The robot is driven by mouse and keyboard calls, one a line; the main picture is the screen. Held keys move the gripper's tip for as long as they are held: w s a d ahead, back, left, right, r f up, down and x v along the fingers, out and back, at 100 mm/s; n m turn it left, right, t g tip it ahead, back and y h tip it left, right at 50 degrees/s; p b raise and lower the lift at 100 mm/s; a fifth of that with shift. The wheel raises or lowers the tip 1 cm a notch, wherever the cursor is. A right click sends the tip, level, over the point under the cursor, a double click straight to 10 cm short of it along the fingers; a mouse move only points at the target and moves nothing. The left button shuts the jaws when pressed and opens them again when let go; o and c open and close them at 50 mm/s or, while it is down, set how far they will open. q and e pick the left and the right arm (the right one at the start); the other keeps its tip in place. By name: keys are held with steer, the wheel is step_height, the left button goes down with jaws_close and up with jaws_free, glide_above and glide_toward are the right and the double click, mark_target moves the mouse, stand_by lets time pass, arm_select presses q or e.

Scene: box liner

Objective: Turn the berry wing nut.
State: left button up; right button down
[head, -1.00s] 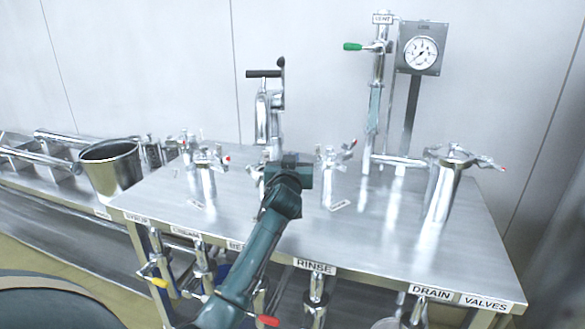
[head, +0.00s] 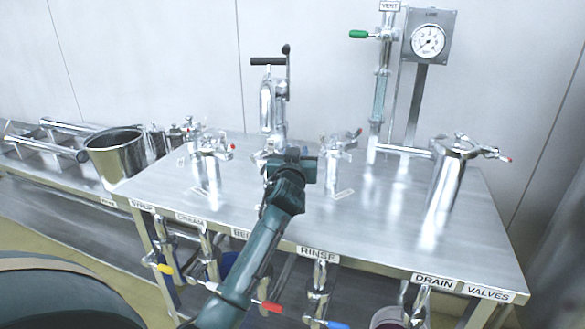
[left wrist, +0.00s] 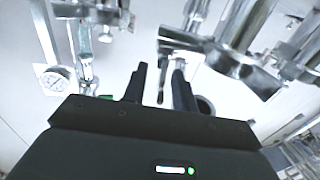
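The label starting "BE" (head: 240,233) on the table's front edge is partly covered by my left arm. Behind my left gripper (head: 292,156), a little metal fitting (head: 259,157) shows at its left side; the berry wing nut itself I cannot make out. In the left wrist view my left gripper (left wrist: 160,78) has its two dark fingers apart, with no object clearly held between them. Shiny metal fittings (left wrist: 235,55) fill the upper right of that view. Whether the fingers touch any fitting cannot be told. My right gripper is not in view.
Metal canisters with clamp-like tops stand left (head: 207,170), right (head: 335,165) and far right (head: 447,180) on the steel table (head: 385,225). A lever device (head: 270,100) rises behind my gripper. A vent pipe (head: 380,90) and gauge (head: 428,40) stand at the back.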

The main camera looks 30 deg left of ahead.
arm_select(q)
steer(key=v, duration=1)
steer(key=shift+s+d+b, duration=0.2)
steer(key=shift+s+b, duration=0.1)
